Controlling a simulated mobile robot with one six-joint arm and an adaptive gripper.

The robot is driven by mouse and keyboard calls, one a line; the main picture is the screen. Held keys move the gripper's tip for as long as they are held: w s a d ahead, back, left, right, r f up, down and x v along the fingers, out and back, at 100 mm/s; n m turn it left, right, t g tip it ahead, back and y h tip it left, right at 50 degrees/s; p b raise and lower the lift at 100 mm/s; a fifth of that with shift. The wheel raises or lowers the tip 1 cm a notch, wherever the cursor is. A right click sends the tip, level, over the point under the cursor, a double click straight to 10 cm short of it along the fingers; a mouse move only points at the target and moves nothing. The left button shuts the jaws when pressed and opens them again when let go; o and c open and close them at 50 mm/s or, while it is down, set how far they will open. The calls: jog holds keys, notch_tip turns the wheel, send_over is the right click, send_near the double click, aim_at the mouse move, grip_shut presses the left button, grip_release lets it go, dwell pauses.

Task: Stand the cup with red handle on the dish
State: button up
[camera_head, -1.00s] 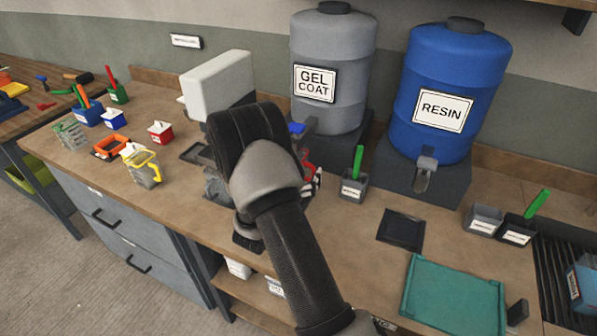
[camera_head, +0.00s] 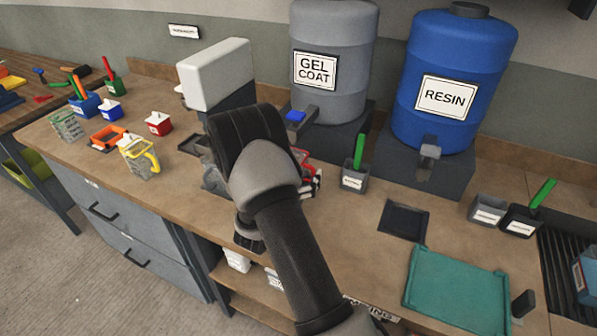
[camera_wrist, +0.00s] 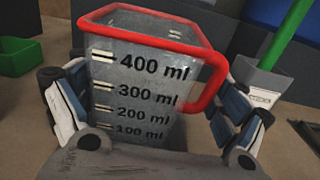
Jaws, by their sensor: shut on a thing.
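The cup with red handle (camera_wrist: 145,90) is a clear measuring cup with a red rim and millilitre marks. It stands upright between the fingers of my gripper (camera_wrist: 150,105) in the wrist view, and the gripper is shut on it. The red handle is on the right. In the head view my arm hides most of the cup; a bit of its red part (camera_head: 303,156) shows beside a finger. A dark, shallow square piece (camera_head: 403,220), which looks like the dish, lies empty on the bench right of my gripper. Whether the cup touches the bench is hidden.
The gel coat drum (camera_head: 333,60) and resin drum (camera_head: 452,85) stand behind on dark blocks with taps. A grey pot (camera_head: 354,177) with a green stick is between my gripper and the dark square. A teal tray (camera_head: 455,285) is at front right. A yellow-handled cup (camera_head: 140,158) is left.

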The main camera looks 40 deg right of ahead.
jog(key=o, duration=1.2)
jog(key=shift+o, duration=0.2)
jog(key=v, duration=1.2)
